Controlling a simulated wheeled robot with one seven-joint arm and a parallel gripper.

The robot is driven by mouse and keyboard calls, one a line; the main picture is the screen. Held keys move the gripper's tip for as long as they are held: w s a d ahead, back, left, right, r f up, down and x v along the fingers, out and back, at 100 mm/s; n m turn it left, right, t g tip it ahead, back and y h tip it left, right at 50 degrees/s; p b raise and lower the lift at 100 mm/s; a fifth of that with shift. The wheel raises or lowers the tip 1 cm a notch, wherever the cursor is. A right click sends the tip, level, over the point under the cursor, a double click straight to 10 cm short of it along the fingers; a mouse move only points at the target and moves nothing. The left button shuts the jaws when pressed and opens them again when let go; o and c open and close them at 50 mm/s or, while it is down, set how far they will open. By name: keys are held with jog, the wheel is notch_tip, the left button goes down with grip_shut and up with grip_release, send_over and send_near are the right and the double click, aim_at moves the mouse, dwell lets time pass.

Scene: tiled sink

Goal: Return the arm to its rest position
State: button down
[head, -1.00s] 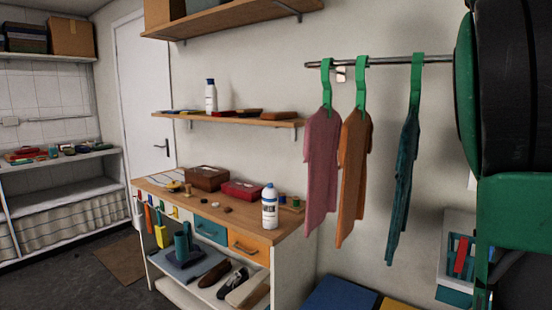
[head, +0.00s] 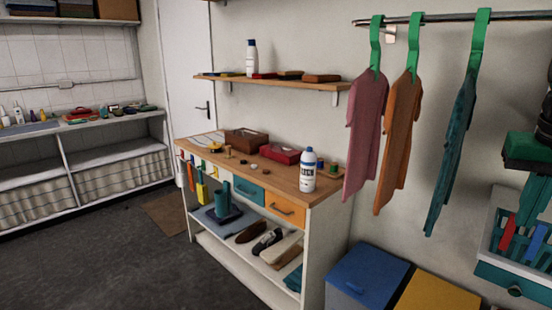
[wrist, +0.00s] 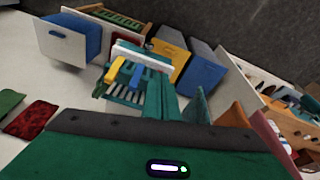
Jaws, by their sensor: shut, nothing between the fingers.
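My gripper (head: 527,218) hangs at the right edge of the head view, with its green body above and teal fingers pointing down. It is shut with nothing held. Behind it is a white wall rack (head: 496,215) with teal slats. In the wrist view, my gripper's fingers (wrist: 161,98) show above its green body, in front of the same rack (wrist: 130,50). The rest of my arm is mostly outside the head view.
Pink (head: 365,128), orange (head: 398,145) and teal (head: 452,150) shirts hang left of my gripper. A blue bin (head: 368,275) and yellow bin (head: 430,298) stand below. A workbench (head: 258,172) with a white bottle (head: 308,172) is further left. The floor (head: 110,250) at left is clear.

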jog(key=s+a+f+g+y, duration=0.1)
jog(key=s+a+f, duration=0.3)
jog(key=f, duration=0.5)
jog(key=s+a+f+n+y, duration=0.1)
jog(key=s+a+f, duration=0.3)
jog(key=f, duration=0.5)
jog(key=shift+s+g, duration=0.3)
jog(key=shift+g, duration=0.1)
jog(key=shift+w+f, duration=0.2)
jog(key=shift+w, duration=0.4)
